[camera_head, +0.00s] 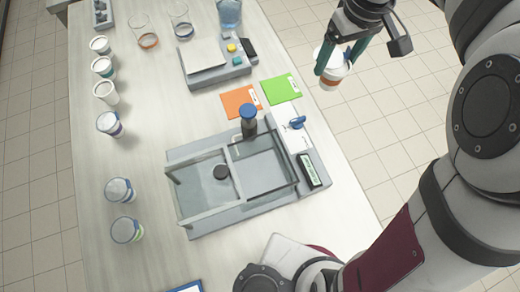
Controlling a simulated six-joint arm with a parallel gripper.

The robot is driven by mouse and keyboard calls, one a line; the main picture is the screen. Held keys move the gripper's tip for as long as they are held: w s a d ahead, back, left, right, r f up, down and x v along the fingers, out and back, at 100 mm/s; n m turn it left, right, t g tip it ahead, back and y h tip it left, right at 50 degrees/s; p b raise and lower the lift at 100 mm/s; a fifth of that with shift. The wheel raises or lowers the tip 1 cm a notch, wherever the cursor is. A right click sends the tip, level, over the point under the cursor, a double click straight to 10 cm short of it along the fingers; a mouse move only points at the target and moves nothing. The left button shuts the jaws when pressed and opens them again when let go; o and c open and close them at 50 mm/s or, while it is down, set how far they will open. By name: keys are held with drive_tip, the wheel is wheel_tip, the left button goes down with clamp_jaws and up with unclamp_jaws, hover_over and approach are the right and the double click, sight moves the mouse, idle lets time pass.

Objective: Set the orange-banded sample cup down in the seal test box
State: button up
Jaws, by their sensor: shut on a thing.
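The orange-banded sample cup (332,78) is white with an orange band near its base. It is upright at the top right, held between the green fingers of my gripper (337,62). It appears over the tiled floor, right of the table's edge. The seal test box (180,210) is a grey unit with clear walls in the middle of the table. It shows a left chamber with a clear cover and black knob (221,172), and a right chamber (263,163) that looks empty. My gripper is up and to the right of the box, well apart from it.
A blue-capped post (248,118) rises at the box's back edge, with a blue lever (297,123) and display (310,171) at its right. Orange (241,102) and green (281,89) cards lie behind. Several cups line the left, including a white cup (106,92).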

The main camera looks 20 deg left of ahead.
drive_tip(key=shift+s+d+r+m, duration=0.75)
drive_tip(key=shift+s+d+m, duration=0.65)
drive_tip(key=shift+s+d, duration=1.65)
drive_tip(key=s+a+f+n+g, duration=0.1)
drive_tip(key=s+a+f+n, duration=0.5)
drive_tip(key=n, duration=0.6)
drive_tip(key=s+a+f+n+g, duration=0.25)
drive_tip(key=s+a+n, duration=0.5)
drive_tip(key=n, duration=0.55)
drive_tip(key=shift+t, duration=0.55)
drive_tip(key=f, duration=1)
drive_tip(key=shift+s+d+f, duration=0.1)
drive_tip(key=shift+s+f, duration=0.2)
drive_tip(key=shift+f, duration=0.05)
drive_tip(key=shift+f, duration=0.1)
drive_tip(key=o, duration=1.4)
drive_tip(key=shift+o, duration=0.2)
